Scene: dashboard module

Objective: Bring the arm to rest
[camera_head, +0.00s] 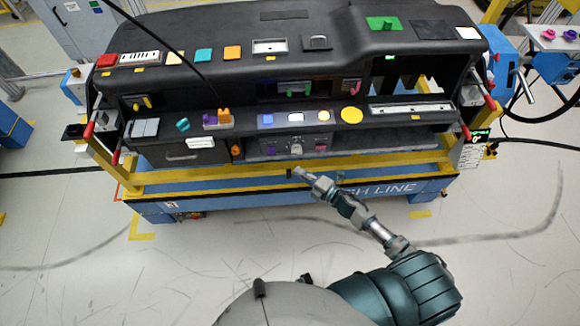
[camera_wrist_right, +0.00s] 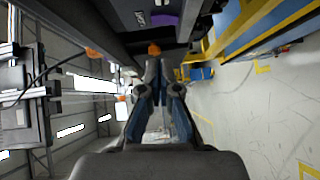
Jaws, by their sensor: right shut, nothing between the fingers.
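My right gripper (camera_head: 299,172) is at the end of my right arm, which comes in from the lower right in the head view. It is in front of the lower front edge of the black dashboard module (camera_head: 220,47), near a panel with a grey knob (camera_head: 296,149). In the right wrist view the fingers of the right gripper (camera_wrist_right: 158,68) come together at their tips, with nothing between them. An orange part (camera_wrist_right: 154,49) shows just beyond the tips; whether they touch it I cannot tell. My left gripper is not in view.
The dashboard rests on a yellow and blue stand (camera_head: 260,187). Coloured buttons and switches line its shelves, including a yellow disc (camera_head: 351,115) and a green block (camera_head: 384,23). Blue equipment (camera_head: 480,55) and black cables are at the right. The floor in front is clear.

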